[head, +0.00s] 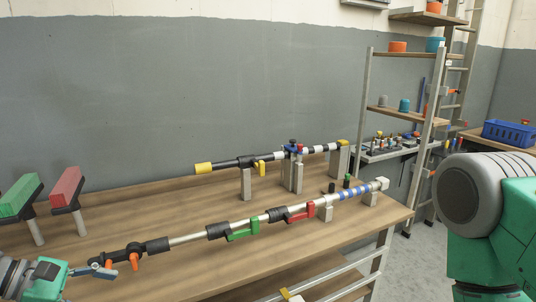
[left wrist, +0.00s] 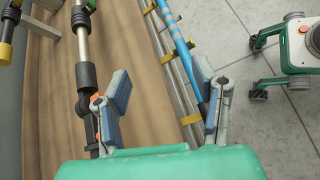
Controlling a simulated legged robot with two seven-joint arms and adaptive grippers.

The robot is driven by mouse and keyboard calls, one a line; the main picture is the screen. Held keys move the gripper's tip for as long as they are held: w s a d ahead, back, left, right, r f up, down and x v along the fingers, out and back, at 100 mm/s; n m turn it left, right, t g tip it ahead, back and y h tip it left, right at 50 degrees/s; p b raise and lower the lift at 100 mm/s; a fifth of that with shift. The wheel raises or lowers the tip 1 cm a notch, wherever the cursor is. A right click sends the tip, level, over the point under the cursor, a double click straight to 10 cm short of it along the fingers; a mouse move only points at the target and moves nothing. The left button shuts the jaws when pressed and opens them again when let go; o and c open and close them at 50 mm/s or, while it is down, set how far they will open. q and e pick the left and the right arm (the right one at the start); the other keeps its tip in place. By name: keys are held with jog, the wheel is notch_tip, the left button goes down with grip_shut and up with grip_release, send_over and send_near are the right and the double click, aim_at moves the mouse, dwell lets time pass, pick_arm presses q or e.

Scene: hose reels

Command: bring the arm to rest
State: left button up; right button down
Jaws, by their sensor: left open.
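My left gripper (head: 108,270) is at the lower left of the head view, close to the black near end of a pipe assembly. In the left wrist view, its two blue-and-grey fingers (left wrist: 160,78) are spread apart with nothing between them. The near pipe (head: 190,238) has a green-handled valve (head: 243,229) and a red-handled valve (head: 300,212). Its pipe and black joint (left wrist: 86,75) run beside the left finger in the wrist view. I cannot tell if they touch. My right arm shows at the right edge of the head view; its gripper is out of sight.
A second pipe (head: 235,163) with a yellow end stands on supports farther back on the wooden workbench (head: 140,208). Green (head: 20,196) and red (head: 66,187) blocks stand at the left. A shelf rack (head: 368,95) and a blue crate (head: 508,133) are at the right.

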pick_arm(q)
jog(key=s+d+f+m+g+y+b, duration=0.1)
jog(key=s+f+m+y, duration=0.4)
jog(key=s+f+m, duration=0.5)
jog(key=s+d+f+m+g+y+b, duration=0.2)
jog(key=s+f+m+g+y+b, duration=0.1)
jog(key=s+f+m, duration=0.7)
jog(key=s+f+y+b, duration=0.1)
jog(key=s+f, duration=0.3)
jog(key=f, duration=0.4)
jog(key=shift+s+d+f+g+y, duration=0.15)
jog(key=shift+s+d+g+y, duration=0.15)
jog(key=shift+s+y, duration=0.1)
jog(key=shift+w+a, duration=0.1)
jog(key=shift+a, duration=0.05)
jog(key=shift+w, duration=0.1)
